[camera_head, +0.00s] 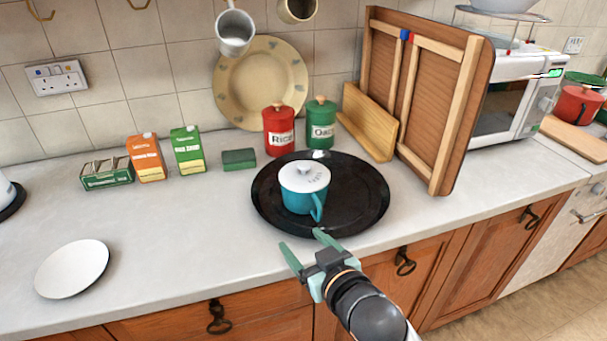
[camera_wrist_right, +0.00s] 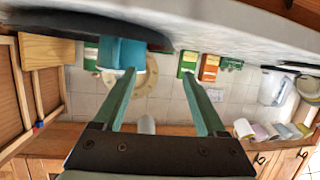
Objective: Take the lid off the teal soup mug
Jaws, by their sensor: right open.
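The teal soup mug (camera_head: 298,202) stands upright on a round black tray (camera_head: 364,209), with its handle towards the front right. Its white lid (camera_head: 304,175) sits on top, covering the mouth. My right gripper (camera_head: 302,241) is open and empty, in front of the tray near the counter's front edge, apart from the mug. My left gripper is not in view.
Red (camera_head: 279,130) and green (camera_head: 321,125) canisters stand behind the tray. A green sponge (camera_head: 239,159) and cartons (camera_head: 146,157) are to the left. A wooden panel (camera_head: 450,115) leans at the right. A white plate (camera_head: 72,269) lies far left, with clear counter between.

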